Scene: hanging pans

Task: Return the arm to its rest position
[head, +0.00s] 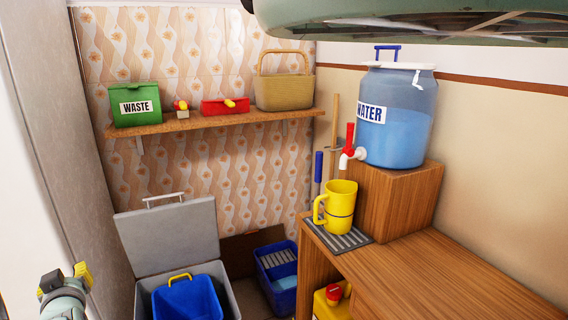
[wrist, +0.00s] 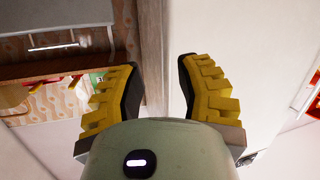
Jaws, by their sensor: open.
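My gripper (head: 66,282) shows at the lower left edge of the head view, with yellow-and-black fingers. In the wrist view my gripper (wrist: 160,90) has its two yellow ridged fingers spread apart, with nothing between them. It is clear of the shelf and of the grey bin. The rest of my arm is mostly outside the head view.
A grey bin (head: 168,240) with a raised lid holds a blue bucket (head: 188,300). A shelf (head: 215,120) carries a green waste box (head: 136,105) and a basket (head: 284,91).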

